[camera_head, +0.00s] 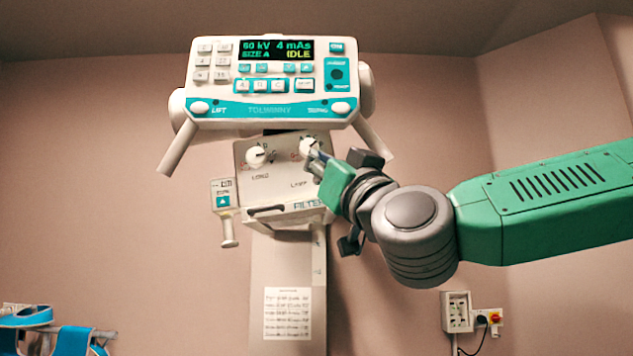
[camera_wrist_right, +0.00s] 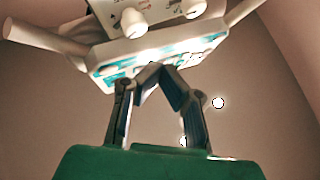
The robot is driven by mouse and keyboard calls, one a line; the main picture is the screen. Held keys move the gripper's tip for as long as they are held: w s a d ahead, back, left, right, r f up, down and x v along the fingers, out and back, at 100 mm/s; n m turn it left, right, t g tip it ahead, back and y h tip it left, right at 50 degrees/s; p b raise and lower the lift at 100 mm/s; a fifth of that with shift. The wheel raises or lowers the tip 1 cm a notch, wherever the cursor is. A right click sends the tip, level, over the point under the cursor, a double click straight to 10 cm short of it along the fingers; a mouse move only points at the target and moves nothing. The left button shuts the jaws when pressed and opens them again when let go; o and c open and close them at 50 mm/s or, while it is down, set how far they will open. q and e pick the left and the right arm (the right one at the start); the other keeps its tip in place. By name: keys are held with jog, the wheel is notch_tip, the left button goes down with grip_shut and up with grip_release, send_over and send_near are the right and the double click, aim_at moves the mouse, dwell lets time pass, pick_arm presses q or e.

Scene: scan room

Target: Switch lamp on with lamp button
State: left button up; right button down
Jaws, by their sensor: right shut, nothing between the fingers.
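The collimator box (camera_head: 275,185) hangs under the control panel (camera_head: 262,60) in the head view. It has a left knob (camera_head: 256,155) and a right knob (camera_head: 309,147) on its face. I cannot make out a lamp button; the arm hides the lower right of the box. My right gripper (camera_head: 313,160) is shut and empty, its tips just below the right knob; I cannot tell whether they touch. In the wrist view its fingers (camera_wrist_right: 155,70) come together in front of the panel's teal-trimmed face (camera_wrist_right: 150,48). My left gripper is not in view.
The panel's display (camera_head: 276,50) reads "IDLE". Handles stick out on both sides below the panel, one at left (camera_head: 176,147). A small white hand switch (camera_head: 225,208) hangs at the box's left. A wall socket box (camera_head: 457,312) is at lower right.

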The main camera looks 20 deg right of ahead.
jog(key=shift+w+d+p, duration=0.4)
jog(key=shift+w+d, duration=0.05)
jog(key=shift+w, duration=0.95)
jog(key=shift+w+d+p, duration=0.35)
jog(key=shift+w+d, duration=0.1)
jog(key=shift+w, duration=0.95)
jog(key=shift+w+d+p, duration=0.4)
jog(key=shift+w+d, duration=0.05)
jog(key=shift+w, duration=0.95)
jog(key=shift+w+d+r, duration=0.1)
jog(key=shift+w, duration=0.15)
jog(key=shift+w+d, duration=0.15)
jog(key=shift+w, duration=0.25)
jog(key=shift+w+d+f, duration=0.1)
jog(key=shift+w+f, duration=0.1)
jog(key=shift+s+a+f+b, duration=0.2)
jog(key=shift+s+a+b, duration=0.2)
jog(key=shift+s, duration=0.15)
jog(key=shift+s+r, duration=0.2)
jog(key=shift+s, duration=0.1)
